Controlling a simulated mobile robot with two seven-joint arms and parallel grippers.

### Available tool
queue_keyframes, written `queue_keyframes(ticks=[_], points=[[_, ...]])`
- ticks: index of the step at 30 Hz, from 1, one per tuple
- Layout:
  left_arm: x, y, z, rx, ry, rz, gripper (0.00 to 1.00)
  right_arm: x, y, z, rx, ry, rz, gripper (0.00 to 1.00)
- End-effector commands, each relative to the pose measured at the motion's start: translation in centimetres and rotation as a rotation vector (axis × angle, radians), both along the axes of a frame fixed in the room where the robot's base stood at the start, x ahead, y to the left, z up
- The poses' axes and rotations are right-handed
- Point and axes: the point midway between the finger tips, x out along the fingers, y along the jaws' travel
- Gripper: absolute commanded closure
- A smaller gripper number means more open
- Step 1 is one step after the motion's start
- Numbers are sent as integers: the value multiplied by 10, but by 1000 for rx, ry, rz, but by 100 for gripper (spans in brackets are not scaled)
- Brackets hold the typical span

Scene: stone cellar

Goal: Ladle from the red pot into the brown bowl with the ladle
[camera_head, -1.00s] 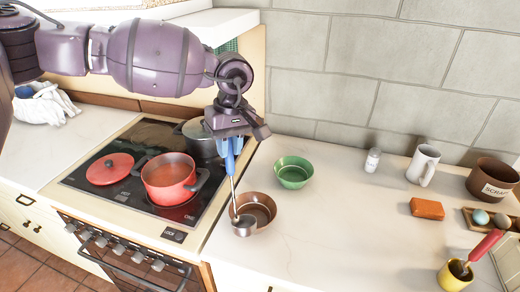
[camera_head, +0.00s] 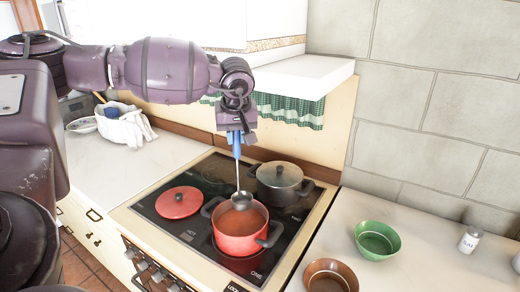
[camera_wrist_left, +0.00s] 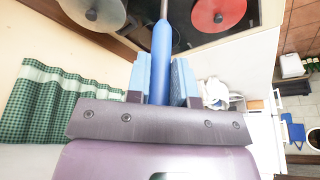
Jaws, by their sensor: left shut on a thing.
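The red pot (camera_head: 238,244) stands on the stove with orange-red liquid in it and no lid on. My left gripper (camera_head: 236,137) is above the pot, shut on the blue handle of the ladle (camera_head: 241,199). In the left wrist view the gripper (camera_wrist_left: 160,85) has the blue handle (camera_wrist_left: 162,50) between its pads. The ladle hangs upright, its cup over the pot's opening at about rim height; I cannot tell whether it touches the liquid. The brown bowl (camera_head: 330,277) is on the counter at the bottom, cut by the picture's edge. My right gripper is not in view.
A grey lidded pot (camera_head: 280,183) stands close behind the red pot. A red lid (camera_head: 179,202) lies on the hob (camera_head: 190,233). A green bowl (camera_head: 377,240) and a salt shaker (camera_head: 469,240) stand on the right counter. A shelf with a green checked curtain (camera_head: 290,110) is behind.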

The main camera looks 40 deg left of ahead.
Motion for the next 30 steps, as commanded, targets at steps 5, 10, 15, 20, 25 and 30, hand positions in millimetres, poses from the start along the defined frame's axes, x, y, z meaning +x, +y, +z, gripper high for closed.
queue_keyframes(ticks=[5,10,15,20,25,30], points=[[-4,14,7,7,-14,26,100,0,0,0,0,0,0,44],[-5,15,1,8,-16,28,100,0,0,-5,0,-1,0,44],[-4,15,-12,8,-14,28,100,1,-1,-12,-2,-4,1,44],[-5,15,-26,6,-14,27,100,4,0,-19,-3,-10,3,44],[-5,15,-39,6,-13,28,100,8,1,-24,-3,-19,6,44],[-5,15,-53,7,-12,28,100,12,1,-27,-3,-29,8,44]])
